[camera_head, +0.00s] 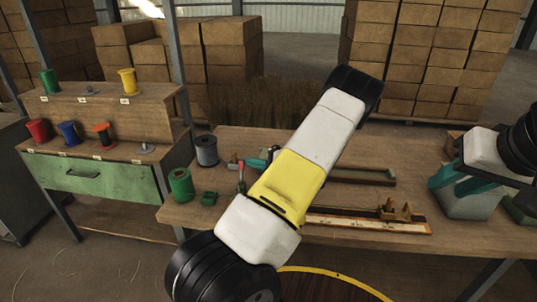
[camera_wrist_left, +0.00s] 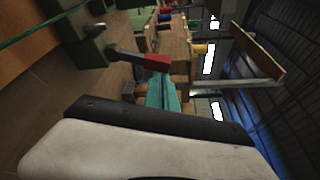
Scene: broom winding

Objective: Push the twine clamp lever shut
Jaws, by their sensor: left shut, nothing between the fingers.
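The twine clamp lever is a dark bar with a red tip (camera_wrist_left: 157,62) in the left wrist view, joined to a green clamp body (camera_wrist_left: 88,45). In the head view the red-tipped lever (camera_head: 241,178) stands up from the bench just left of my arm. My left gripper's teal fingers (camera_wrist_left: 163,95) are shut and empty, close beside the red tip; I cannot tell whether they touch it. In the head view only part of these fingers (camera_head: 256,162) shows behind my white and yellow arm, which hides much of the clamp. My right gripper (camera_head: 460,182) is at the bench's right side, its jaws unclear.
A green spool (camera_head: 181,186) and a grey spool (camera_head: 206,151) stand on the bench (camera_head: 345,160) at the left. Wooden fixtures (camera_head: 370,219) lie to the right of my arm. A rack (camera_head: 105,115) with coloured spools stands at far left.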

